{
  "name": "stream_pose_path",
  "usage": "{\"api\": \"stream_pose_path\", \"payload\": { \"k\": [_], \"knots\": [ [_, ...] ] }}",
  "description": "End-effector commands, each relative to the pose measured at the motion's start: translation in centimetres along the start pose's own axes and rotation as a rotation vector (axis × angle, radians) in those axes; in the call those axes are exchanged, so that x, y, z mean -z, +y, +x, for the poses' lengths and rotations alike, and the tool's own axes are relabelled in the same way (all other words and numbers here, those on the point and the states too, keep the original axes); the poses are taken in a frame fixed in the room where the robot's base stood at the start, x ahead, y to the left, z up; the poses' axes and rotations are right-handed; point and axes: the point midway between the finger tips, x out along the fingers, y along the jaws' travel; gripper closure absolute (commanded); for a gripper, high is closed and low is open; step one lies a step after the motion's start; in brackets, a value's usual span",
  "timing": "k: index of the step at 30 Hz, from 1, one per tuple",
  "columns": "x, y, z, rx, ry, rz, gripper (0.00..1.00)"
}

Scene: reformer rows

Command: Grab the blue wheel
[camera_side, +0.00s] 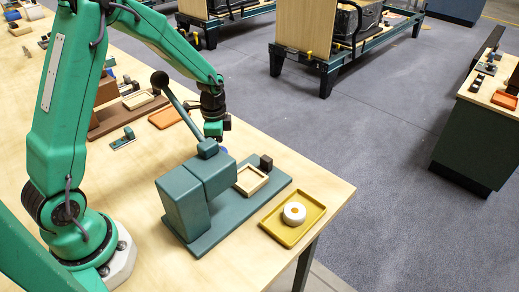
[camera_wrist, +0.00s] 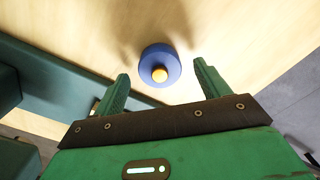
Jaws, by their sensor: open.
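The blue wheel (camera_wrist: 160,61), with a yellow-orange centre, lies on the pale wooden table in the wrist view. It sits just beyond my gripper's fingertips, roughly midway between them. My gripper (camera_wrist: 158,82) is open and empty, with one green finger on each side. In the side view my gripper (camera_side: 217,134) hangs low behind the green press, and only a small bit of the blue wheel (camera_side: 223,150) shows beneath it.
A green press (camera_side: 195,196) with a raised lever stands in front of my gripper. A wooden frame (camera_side: 251,180) and a small dark block (camera_side: 266,163) sit on its base. A yellow tray (camera_side: 271,226) holds a white wheel (camera_side: 294,213). An orange tray (camera_side: 166,117) lies behind.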

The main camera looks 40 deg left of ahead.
Motion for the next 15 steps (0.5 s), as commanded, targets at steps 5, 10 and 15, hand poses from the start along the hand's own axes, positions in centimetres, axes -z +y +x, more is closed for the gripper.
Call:
{"api": "stream_pose_path", "payload": {
  "k": [5,10,15],
  "knots": [
    [0.0,0.0,1.5,-0.001,-0.001,0.000,0.25],
    [0.0,0.0,1.7,0.000,0.000,0.000,0.25],
    [0.0,0.0,1.7,0.000,0.000,0.000,0.25]
  ]
}}
